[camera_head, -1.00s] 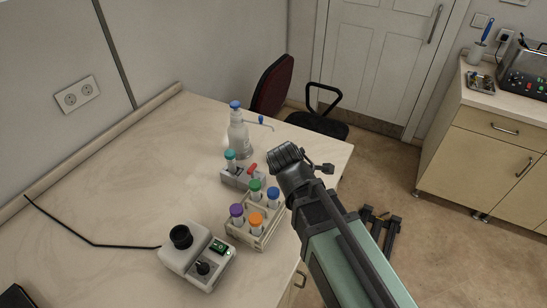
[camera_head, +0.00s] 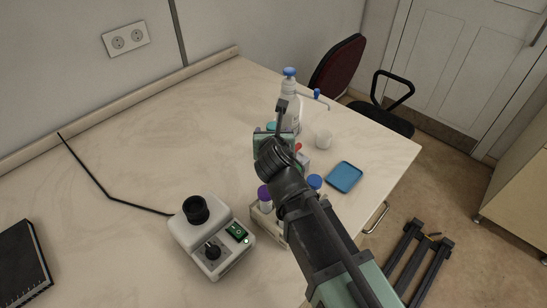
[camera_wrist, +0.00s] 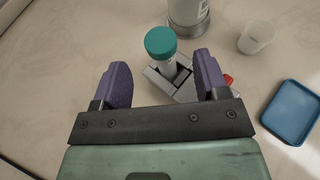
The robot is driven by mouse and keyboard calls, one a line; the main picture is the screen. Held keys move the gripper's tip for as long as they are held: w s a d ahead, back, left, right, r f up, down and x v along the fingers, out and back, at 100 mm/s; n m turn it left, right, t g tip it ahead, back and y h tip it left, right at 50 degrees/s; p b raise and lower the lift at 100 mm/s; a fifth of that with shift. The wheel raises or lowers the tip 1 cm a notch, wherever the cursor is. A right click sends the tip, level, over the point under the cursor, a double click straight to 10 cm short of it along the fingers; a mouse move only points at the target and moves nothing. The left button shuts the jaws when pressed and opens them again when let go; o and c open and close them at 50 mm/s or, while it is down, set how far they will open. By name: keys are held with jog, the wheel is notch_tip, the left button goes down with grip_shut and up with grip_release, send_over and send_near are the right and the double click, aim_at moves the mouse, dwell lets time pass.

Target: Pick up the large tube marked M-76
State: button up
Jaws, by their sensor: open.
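A tube with a teal cap (camera_wrist: 160,41) stands in a small grey holder (camera_wrist: 153,77) in the wrist view. Its cap (camera_head: 271,126) just shows behind my arm in the head view. No marking is readable on it, so I cannot tell whether it is M-76. My gripper (camera_wrist: 161,61) is open and empty. Its two purple fingers point toward the teal-capped tube, which shows between and beyond their tips. Whether they reach around it is unclear. A cream rack (camera_head: 258,223) holds tubes with a purple cap (camera_head: 264,192) and a blue cap (camera_head: 315,181), partly hidden by my arm.
A wash bottle (camera_head: 291,112) stands behind the grey holder. A white cup (camera_head: 323,139) and a blue tray (camera_head: 345,177) are to its right. A white-grey device (camera_head: 211,240) stands at the left front, near a black notebook (camera_head: 22,264).

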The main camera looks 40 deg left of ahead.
aim_at(273, 128)
jog(key=shift+w+a, duration=0.25)
jog(key=shift+w, duration=0.1)
jog(key=b+x, duration=0.2)
jog(key=x, duration=0.4)
jog(key=shift+w, duration=0.1)
jog(key=shift+r, duration=0.1)
jog(key=shift+c, duration=0.4)
grip_shut()
